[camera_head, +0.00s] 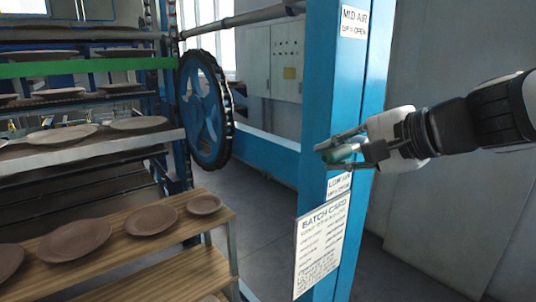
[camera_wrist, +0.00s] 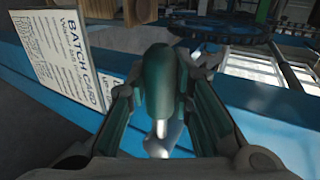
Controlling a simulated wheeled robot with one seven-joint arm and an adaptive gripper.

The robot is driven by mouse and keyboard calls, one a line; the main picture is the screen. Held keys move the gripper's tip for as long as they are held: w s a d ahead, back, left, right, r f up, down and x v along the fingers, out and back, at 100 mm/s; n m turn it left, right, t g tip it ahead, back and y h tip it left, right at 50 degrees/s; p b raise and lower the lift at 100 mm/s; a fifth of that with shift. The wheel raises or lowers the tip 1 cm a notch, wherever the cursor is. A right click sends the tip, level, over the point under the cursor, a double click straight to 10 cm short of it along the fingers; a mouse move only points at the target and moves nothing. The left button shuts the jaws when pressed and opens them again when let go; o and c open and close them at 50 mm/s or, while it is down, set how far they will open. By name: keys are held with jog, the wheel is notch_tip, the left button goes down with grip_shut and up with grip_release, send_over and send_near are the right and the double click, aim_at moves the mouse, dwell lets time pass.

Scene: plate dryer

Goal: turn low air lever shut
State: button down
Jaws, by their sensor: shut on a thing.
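The low air lever (camera_head: 341,154) has a dark green grip and sits on the blue post, just above the LOW AIR label (camera_head: 339,185). My gripper (camera_head: 345,148) comes in from the right and its fingers are closed around the lever. In the wrist view the green grip of the lever (camera_wrist: 160,82) lies between my two fingers (camera_wrist: 162,95), with a bright metal stem below it. The lever's pivot and its exact angle are hard to make out behind the fingers.
A batch card (camera_head: 321,239) hangs on the blue post (camera_head: 343,90) below the lever. The MID AIR label (camera_head: 353,22) is higher up. A wooden shelf (camera_head: 190,237) with brown plates and a blue chain wheel (camera_head: 204,110) stand to the left.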

jog(key=shift+f, duration=0.15)
jog(key=c, duration=1.7)
grip_release()
jog(key=shift+s+d+r, duration=0.2)
jog(key=shift+s+r, duration=0.05)
jog(key=shift+r, duration=0.05)
jog(key=v, duration=1.1)
jog(key=shift+s, duration=0.15)
